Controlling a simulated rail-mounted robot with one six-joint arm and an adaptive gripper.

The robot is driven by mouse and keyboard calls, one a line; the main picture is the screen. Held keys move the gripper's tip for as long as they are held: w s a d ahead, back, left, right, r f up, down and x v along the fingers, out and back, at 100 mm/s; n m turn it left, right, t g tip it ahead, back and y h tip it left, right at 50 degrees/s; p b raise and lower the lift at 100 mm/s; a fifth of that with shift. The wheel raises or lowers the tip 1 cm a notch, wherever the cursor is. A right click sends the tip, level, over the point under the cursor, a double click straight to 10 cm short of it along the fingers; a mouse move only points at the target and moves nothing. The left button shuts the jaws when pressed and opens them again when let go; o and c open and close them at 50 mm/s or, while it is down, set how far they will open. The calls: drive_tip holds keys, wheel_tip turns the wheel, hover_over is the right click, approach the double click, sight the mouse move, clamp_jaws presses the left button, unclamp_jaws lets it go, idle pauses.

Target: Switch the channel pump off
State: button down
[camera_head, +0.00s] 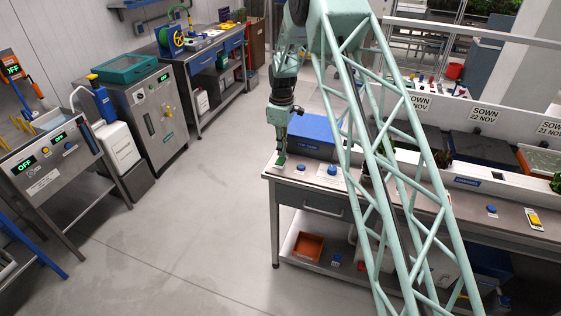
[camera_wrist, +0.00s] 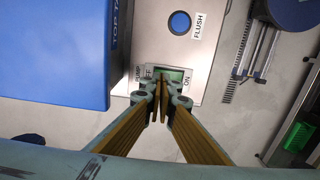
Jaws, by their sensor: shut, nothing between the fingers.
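The pump switch (camera_wrist: 175,74) is a small green rocker in a pale plate on the bench top, labelled PUMP, OFF and ON. In the wrist view OFF is at its left and ON at its right. My gripper (camera_wrist: 161,84) is shut and empty, its fingertips at the near edge of the switch and hiding part of it. Whether they touch it, and which way the rocker is set, I cannot tell. In the head view my gripper (camera_head: 281,158) points down over the bench's left end, with a bit of green at its tip.
A blue tank (camera_head: 312,134) stands behind the gripper on the bench (camera_head: 290,190); it fills the left of the wrist view (camera_wrist: 50,50). A blue FLUSH button (camera_wrist: 179,22) sits beyond the switch. More blue buttons (camera_head: 332,170) lie rightward. The floor (camera_head: 190,220) leftward is clear.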

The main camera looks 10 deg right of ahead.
drive_tip(key=shift+f+b, duration=0.45)
drive_tip(key=shift+f, duration=0.65)
idle(1.2)
drive_tip(key=shift+r, duration=0.2)
drive_tip(key=shift+r+p, duration=1.2)
drive_tip(key=shift+r, duration=2.15)
wheel_tip(320, 180, up, 18)
drive_tip(key=r+m+t+b, duration=0.1)
drive_tip(key=m+b, duration=0.1)
drive_tip(key=m, duration=0.1)
hover_over(282, 158)
drive_tip(key=s, duration=1)
drive_tip(key=s+r+m+t+b, duration=0.1)
drive_tip(key=s+r, duration=0.6)
drive_tip(key=s, duration=0.2)
drive_tip(key=s+r+m+b, duration=0.1)
drive_tip(key=s+r+m, duration=0.1)
drive_tip(key=s+r, duration=0.6)
drive_tip(key=s+r+m+t+b, duration=0.1)
drive_tip(key=s+r+m, duration=0.2)
drive_tip(key=s, duration=1.9)
drive_tip(key=s+f+m+t+b, duration=0.1)
drive_tip(key=s+f, duration=0.3)
drive_tip(key=s, duration=1.3)
drive_tip(key=shift+s+m+b, duration=0.4)
drive_tip(key=shift+m+b, duration=0.1)
drive_tip(key=shift+m, duration=0.3)
